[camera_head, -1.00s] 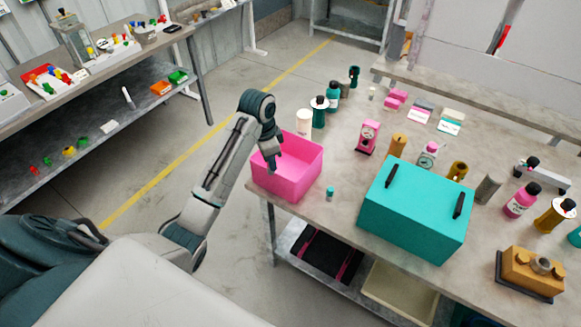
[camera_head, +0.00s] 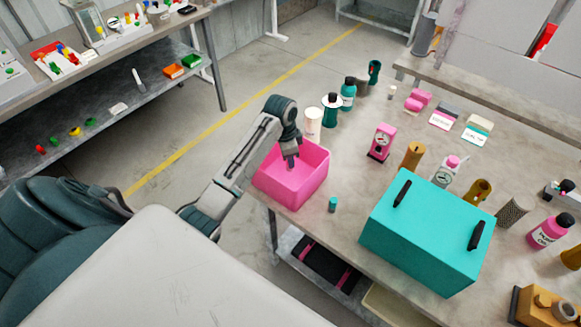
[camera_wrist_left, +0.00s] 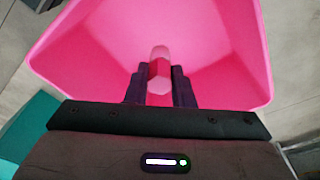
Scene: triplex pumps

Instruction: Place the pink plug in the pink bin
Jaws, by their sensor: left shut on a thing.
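The pink bin (camera_head: 305,187) stands at the near left corner of the table, and it fills much of the left wrist view (camera_wrist_left: 90,60). My left gripper (camera_head: 291,163) points down into the bin's opening. In the left wrist view the left gripper (camera_wrist_left: 159,85) is shut on the pink plug (camera_wrist_left: 160,68), which shows between the two dark fingers with a darker pink band and paler ends. The plug is over the inside of the bin; I cannot tell how far it is above the floor. My right gripper is not in view.
A teal box (camera_head: 425,235) with black handles stands right of the bin. A small teal cap (camera_head: 333,204) lies between them. A white cylinder (camera_head: 313,123) and dark-topped bottles stand just behind the bin. A shelf (camera_head: 120,105) with small parts is at the left.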

